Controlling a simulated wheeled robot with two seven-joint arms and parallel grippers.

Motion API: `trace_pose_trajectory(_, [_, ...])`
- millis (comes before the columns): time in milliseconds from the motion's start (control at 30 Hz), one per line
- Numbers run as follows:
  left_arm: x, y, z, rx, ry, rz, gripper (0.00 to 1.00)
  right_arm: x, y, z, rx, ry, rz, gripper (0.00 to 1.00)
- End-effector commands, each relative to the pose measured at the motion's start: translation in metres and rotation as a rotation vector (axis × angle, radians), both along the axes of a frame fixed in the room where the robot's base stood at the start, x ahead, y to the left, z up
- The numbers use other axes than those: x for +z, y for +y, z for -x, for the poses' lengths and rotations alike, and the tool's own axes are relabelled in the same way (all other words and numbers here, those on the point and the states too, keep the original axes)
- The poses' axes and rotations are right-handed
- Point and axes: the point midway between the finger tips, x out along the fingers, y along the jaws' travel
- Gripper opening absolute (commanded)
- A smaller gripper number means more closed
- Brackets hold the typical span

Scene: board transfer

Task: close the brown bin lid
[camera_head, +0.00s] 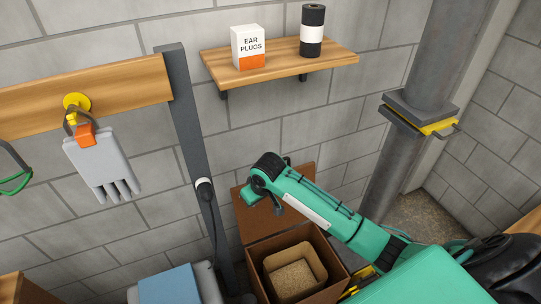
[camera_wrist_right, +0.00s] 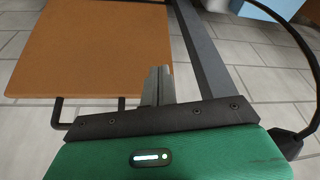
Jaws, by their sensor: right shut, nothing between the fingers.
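The brown bin (camera_head: 334,266) stands low at the wall in the head view, open at the top. Its lid (camera_head: 253,228) stands raised at the back of the bin, partly hidden by my right arm. In the right wrist view the lid (camera_wrist_right: 85,50) fills the upper left as a flat orange-brown panel. My left gripper is not in view.
A beige inner container (camera_head: 318,262) with grainy contents sits inside the bin. A grey post (camera_head: 190,130) rises left of the lid. A shelf (camera_head: 280,66) and a thick pipe (camera_head: 395,165) are at the wall.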

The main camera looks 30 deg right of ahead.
Motion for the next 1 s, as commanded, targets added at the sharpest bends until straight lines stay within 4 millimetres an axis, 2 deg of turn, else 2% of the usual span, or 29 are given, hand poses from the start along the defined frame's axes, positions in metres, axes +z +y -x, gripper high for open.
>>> trace_pose_trajectory(33, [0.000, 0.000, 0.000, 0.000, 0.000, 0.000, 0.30, 0.011, -0.011, -0.020, -0.021, -0.005, 0.011, 0.00])
trace_pose_trajectory(300, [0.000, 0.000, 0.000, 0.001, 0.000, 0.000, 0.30, 0.067, -0.073, -0.100, -0.160, -0.006, 0.030, 0.00])
trace_pose_trajectory(433, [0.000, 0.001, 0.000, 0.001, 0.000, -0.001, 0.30, 0.095, -0.100, -0.126, -0.227, -0.010, 0.028, 0.00])
trace_pose_trajectory(600, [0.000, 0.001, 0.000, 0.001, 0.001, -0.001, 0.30, 0.116, -0.120, -0.142, -0.278, -0.013, 0.023, 0.00])
trace_pose_trajectory(767, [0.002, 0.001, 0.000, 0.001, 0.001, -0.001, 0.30, 0.114, -0.124, -0.147, -0.289, -0.011, 0.021, 0.00])
trace_pose_trajectory(1000, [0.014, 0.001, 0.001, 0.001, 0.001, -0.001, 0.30, 0.078, -0.124, -0.158, -0.290, -0.009, 0.020, 0.00])
